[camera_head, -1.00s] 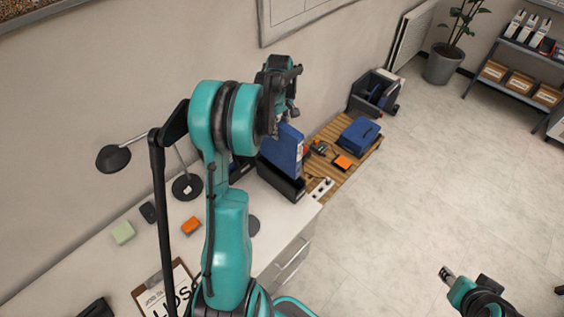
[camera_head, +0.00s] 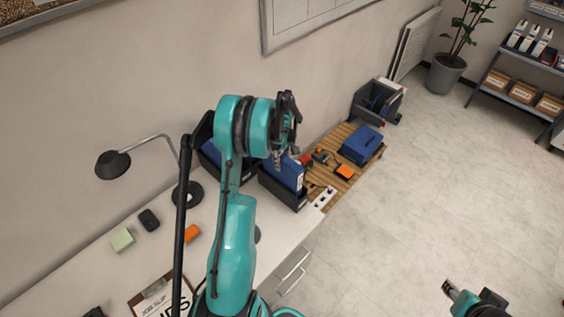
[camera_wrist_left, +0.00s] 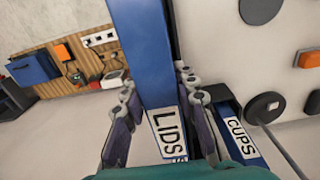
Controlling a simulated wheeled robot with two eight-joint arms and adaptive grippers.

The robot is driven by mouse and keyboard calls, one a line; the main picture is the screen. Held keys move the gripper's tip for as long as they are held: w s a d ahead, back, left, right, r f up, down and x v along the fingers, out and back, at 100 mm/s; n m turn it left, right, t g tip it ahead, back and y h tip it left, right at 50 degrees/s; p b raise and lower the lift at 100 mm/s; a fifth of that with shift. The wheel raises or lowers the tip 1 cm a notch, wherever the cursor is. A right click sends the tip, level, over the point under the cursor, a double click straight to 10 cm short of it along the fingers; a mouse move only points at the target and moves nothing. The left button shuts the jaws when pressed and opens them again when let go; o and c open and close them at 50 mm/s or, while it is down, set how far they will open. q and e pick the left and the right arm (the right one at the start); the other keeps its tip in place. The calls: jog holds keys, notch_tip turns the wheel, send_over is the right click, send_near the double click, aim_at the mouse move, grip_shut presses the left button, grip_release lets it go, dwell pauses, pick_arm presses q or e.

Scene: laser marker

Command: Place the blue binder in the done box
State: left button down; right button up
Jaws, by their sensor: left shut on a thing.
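My left gripper (camera_head: 286,155) is shut on a blue binder (camera_head: 287,173). In the left wrist view the binder (camera_wrist_left: 143,55) runs between my fingers and has a white "LIDS" label. In the head view its lower part is hidden by a black box (camera_head: 291,201) on the desk; it appears to stand inside that box. Another black box (camera_head: 203,133), partly behind my arm, holds a blue item. The left wrist view shows a second blue binder labelled "CUPS" (camera_wrist_left: 238,135) beside the held one. I cannot read which box is marked done. My right gripper (camera_head: 450,290) is at lower right, apart from everything.
A wooden surface (camera_head: 331,194) beyond the box holds a blue case (camera_head: 362,144) and an orange item (camera_head: 344,171). A dark crate (camera_head: 378,101) stands behind it. A lamp (camera_head: 113,164) and a green block (camera_head: 122,240) are on the desk. The floor at right is clear.

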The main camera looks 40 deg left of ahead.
pick_arm(q)
jog(key=shift+f, duration=0.1)
jog(key=c, duration=1.2)
grip_release()
